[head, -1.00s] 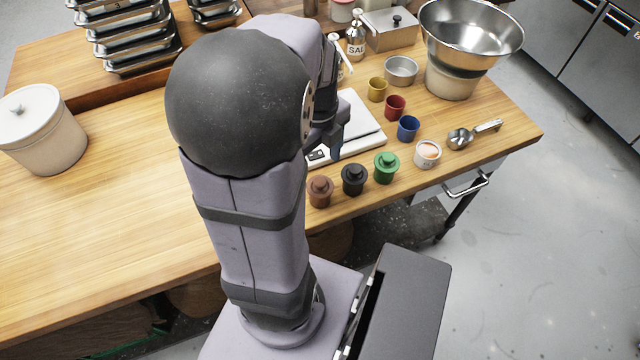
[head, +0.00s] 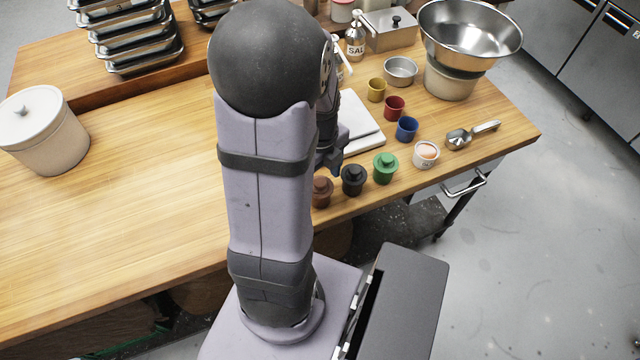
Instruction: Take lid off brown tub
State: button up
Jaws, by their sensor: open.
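The brown tub (head: 322,199) stands near the front edge of the wooden table, partly hidden behind my arm. Its brown lid (head: 323,184) sits on top. My gripper (head: 334,167) is open, just behind and above the brown tub in the picture, close to its lid. My arm hides part of the gripper, and I cannot tell whether it touches the lid. A black lidded tub (head: 354,181) and a green lidded tub (head: 385,169) stand in a row to the right.
A white scale (head: 362,128) lies behind the gripper. Open yellow (head: 377,90), red (head: 395,108) and blue (head: 407,129) cups stand to the right, with a white cup (head: 426,154) and a metal scoop (head: 460,138). The left of the table (head: 140,190) is mostly clear.

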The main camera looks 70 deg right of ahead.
aim_at(320, 182)
jog(key=c, duration=1.1)
jog(key=shift+r, duration=0.15)
notch_tip(320, 182, up, 10)
jog(key=shift+b, duration=0.55)
jog(key=shift+r, duration=0.1)
jog(key=shift+r+p, duration=1.3)
jog(key=shift+p, duration=0.2)
